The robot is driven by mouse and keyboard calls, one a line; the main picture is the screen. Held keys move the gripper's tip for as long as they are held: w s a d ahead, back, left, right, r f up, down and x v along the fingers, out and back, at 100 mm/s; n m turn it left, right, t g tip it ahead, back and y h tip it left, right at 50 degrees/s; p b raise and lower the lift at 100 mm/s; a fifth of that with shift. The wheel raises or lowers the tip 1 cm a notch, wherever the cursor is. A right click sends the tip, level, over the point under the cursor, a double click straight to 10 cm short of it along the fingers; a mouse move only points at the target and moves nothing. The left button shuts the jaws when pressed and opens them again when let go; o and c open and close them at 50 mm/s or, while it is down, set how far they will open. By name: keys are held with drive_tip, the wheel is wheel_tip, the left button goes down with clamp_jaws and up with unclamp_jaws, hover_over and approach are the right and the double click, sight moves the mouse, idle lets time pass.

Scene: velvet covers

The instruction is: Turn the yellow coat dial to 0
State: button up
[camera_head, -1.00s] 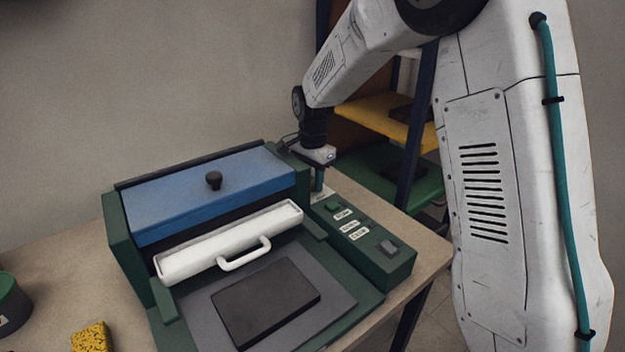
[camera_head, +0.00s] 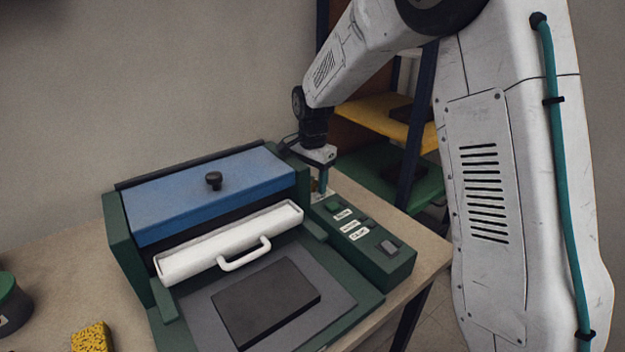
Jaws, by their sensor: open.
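The machine (camera_head: 117,225) is a dark green frame with a blue cover, a white handled bar and a dark slab on its grey bed. Its control panel (camera_head: 390,272) runs along the right side, with several small labels and buttons. My gripper (camera_head: 320,188) points down at the far end of this panel, with its teal fingers close to the panel's surface. A small yellowish bit shows beside the fingers, and I cannot tell if it is the yellow coat dial. The dial's setting is hidden or too small to read. I cannot tell whether the fingers touch anything.
A black knob (camera_head: 213,181) stands up from the blue cover (camera_head: 160,205). The white handle (camera_head: 245,256) sticks out in front. Shelves (camera_head: 375,117) stand behind the table on the right.

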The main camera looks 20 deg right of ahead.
sight(313, 181)
wheel_tip(313, 181, up, 8)
drive_tip(key=shift+f, duration=0.1)
idle(0.6)
drive_tip(key=s+d+r+n, duration=0.1)
drive_tip(key=s+r+n, duration=0.2)
drive_tip(key=s+r, duration=0.45)
drive_tip(key=s+d+f+n+t, duration=0.1)
drive_tip(key=s+n, duration=0.8)
drive_tip(key=s, duration=2.1)
drive_tip(key=shift+s+d+f, duration=0.35)
drive_tip(key=shift+d+f, duration=0.05)
drive_tip(key=shift+d, duration=0.4)
